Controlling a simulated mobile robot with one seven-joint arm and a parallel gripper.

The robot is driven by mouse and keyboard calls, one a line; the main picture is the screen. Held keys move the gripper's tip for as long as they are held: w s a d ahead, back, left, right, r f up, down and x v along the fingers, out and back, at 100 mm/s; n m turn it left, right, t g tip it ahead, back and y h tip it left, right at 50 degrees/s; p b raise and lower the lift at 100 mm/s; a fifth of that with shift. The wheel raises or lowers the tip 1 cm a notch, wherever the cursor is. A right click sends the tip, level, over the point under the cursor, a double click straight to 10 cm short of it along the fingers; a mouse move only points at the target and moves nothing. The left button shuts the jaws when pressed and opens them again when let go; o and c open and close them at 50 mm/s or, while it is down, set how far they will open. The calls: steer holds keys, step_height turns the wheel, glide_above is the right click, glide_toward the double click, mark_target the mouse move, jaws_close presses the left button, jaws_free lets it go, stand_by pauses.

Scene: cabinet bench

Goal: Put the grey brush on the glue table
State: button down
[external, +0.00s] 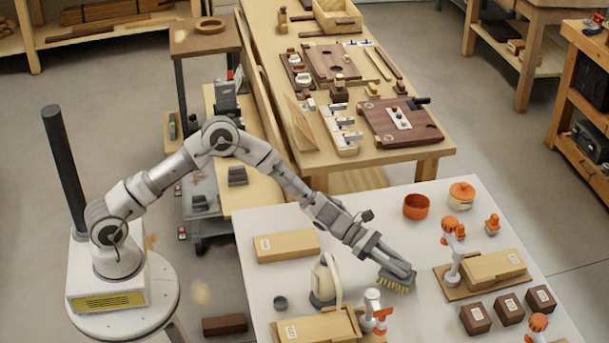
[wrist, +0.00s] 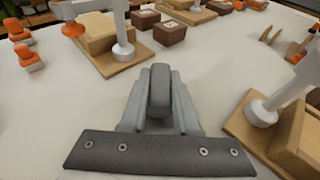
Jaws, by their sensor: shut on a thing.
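My gripper (external: 398,268) is shut on the grey brush (external: 394,284), whose tan bristles point down. In the external view the brush is over the middle of the white-topped table (external: 270,221), which I take to be the glue table. Whether the bristles touch the top cannot be told. In the wrist view the grey brush body (wrist: 160,90) sits between the fingers of my gripper (wrist: 160,72), and its bristles are hidden. White tabletop (wrist: 75,110) lies around it in that view.
A cream jug (external: 325,281) and wood blocks with a clamp (external: 372,312) stand left of the gripper. Another clamped block (external: 495,266) and dark boxes (external: 508,309) stand right. An orange bowl (external: 416,206) is behind. Clear tabletop lies between them.

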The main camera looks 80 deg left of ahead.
steer(key=shift+f, duration=0.1)
steer(key=shift+f, duration=0.15)
steer(key=c, duration=0.6)
jaws_free()
steer(key=shift+c, duration=0.2)
steer(key=shift+s+a+r, duration=0.1)
steer(key=shift+r, duration=0.1)
steer(key=p+v, duration=0.1)
steer(key=v, duration=1)
steer(key=shift+s+a, duration=0.2)
steer(key=shift+r, duration=0.15)
